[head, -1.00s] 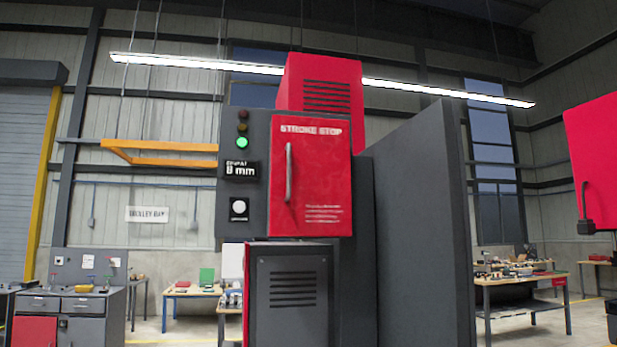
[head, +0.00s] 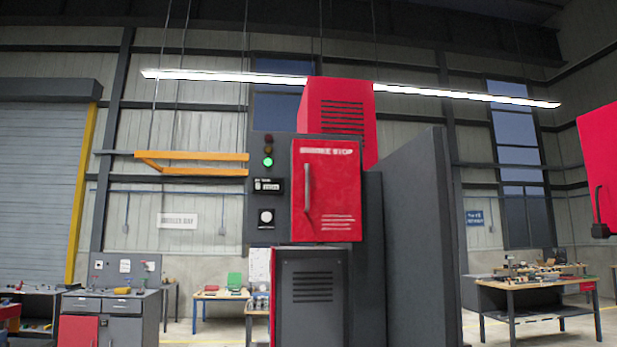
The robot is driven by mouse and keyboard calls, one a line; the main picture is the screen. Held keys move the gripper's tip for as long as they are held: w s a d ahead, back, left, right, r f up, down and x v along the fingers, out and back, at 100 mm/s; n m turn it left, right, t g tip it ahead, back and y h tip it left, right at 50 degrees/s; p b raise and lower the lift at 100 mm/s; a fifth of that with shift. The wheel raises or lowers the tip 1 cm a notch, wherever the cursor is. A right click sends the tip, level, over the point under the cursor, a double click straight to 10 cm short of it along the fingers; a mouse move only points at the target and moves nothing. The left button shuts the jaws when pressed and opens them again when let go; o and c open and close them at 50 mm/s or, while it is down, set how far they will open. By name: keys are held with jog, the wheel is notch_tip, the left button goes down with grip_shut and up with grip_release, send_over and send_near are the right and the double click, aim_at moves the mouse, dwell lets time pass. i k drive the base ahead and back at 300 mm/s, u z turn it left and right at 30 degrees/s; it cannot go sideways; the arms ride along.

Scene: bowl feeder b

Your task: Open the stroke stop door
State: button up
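The stroke stop door (head: 335,195) is a red panel in the middle of the head view, with "STROKE STOP" lettering along its top. It looks shut in its dark cabinet. A grey vertical bar handle (head: 307,190) is on its left side. To its left, the dark panel (head: 265,205) carries a lit green lamp (head: 268,162), a small display (head: 268,186) and a white button (head: 266,217). My gripper is not in view, so its state is hidden.
A tall dark panel (head: 412,230) stands right of the cabinet. A red box (head: 603,165) with a black handle is at the right edge. Work tables (head: 535,290) stand right, and a grey bench (head: 110,310) stands left. An orange frame (head: 190,157) is on the left.

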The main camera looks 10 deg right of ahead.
aim_at(326, 190)
jog(key=u, duration=1.15)
jog(key=i, duration=0.75)
jog(key=z, duration=1.7)
